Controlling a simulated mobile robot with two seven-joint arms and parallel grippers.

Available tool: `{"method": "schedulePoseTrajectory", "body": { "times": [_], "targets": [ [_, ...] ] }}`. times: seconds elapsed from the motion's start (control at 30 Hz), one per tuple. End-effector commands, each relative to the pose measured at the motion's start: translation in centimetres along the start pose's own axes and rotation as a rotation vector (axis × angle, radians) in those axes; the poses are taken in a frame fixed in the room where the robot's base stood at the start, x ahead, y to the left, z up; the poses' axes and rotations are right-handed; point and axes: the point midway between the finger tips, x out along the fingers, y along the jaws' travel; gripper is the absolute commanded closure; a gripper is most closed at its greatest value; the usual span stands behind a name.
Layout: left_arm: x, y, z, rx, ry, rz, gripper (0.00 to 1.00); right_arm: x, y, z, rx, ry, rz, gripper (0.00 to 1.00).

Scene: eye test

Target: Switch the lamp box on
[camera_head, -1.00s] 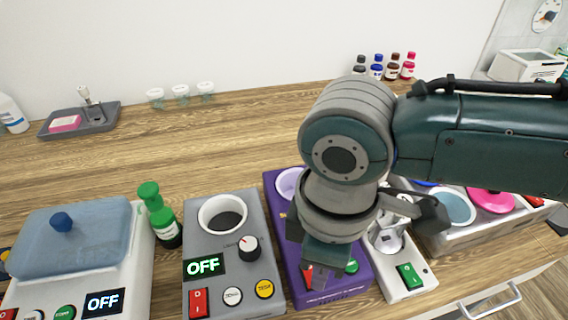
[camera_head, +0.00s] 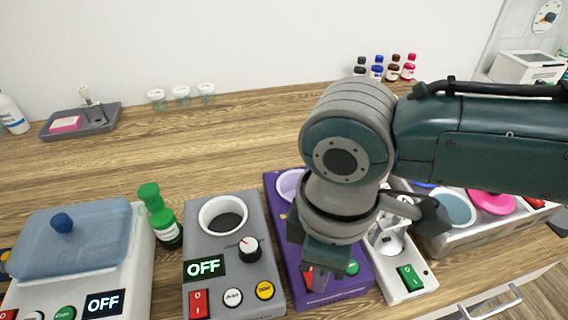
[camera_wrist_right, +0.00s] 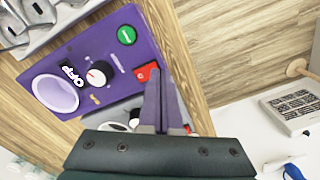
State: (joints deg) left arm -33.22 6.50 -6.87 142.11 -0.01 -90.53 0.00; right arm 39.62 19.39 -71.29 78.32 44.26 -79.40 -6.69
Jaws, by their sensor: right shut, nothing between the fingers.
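No box in view is plainly marked as a lamp box. A purple box (camera_head: 284,235) stands on the bench under my right gripper (camera_head: 318,280). The wrist view shows the purple box (camera_wrist_right: 105,42) with a pale round top, a knob (camera_wrist_right: 98,74), a green button (camera_wrist_right: 127,35), a red switch (camera_wrist_right: 146,72) and a display (camera_wrist_right: 72,75) reading OFF. My right gripper (camera_wrist_right: 163,74) is shut and empty, its fingertips close beside the red switch. I cannot tell whether they touch it. The gripper partly hides the purple box in the head view. My left gripper is out of view.
A grey box (camera_head: 205,245) reading OFF stands left of the purple one. A green bottle (camera_head: 165,228) and a white lidded device (camera_head: 142,260) reading OFF are farther left. A white box with a green switch (camera_head: 410,277) stands right.

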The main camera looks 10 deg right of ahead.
Motion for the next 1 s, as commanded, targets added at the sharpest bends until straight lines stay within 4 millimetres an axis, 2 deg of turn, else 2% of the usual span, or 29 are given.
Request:
{"method": "schedulePoseTrajectory", "body": {
  "times": [1.0],
  "targets": [
    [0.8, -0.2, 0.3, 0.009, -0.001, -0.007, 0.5, 1.1, 0.0, 0.0, 0.0, 0.0, 0.0, 1.0]
  ]
}}
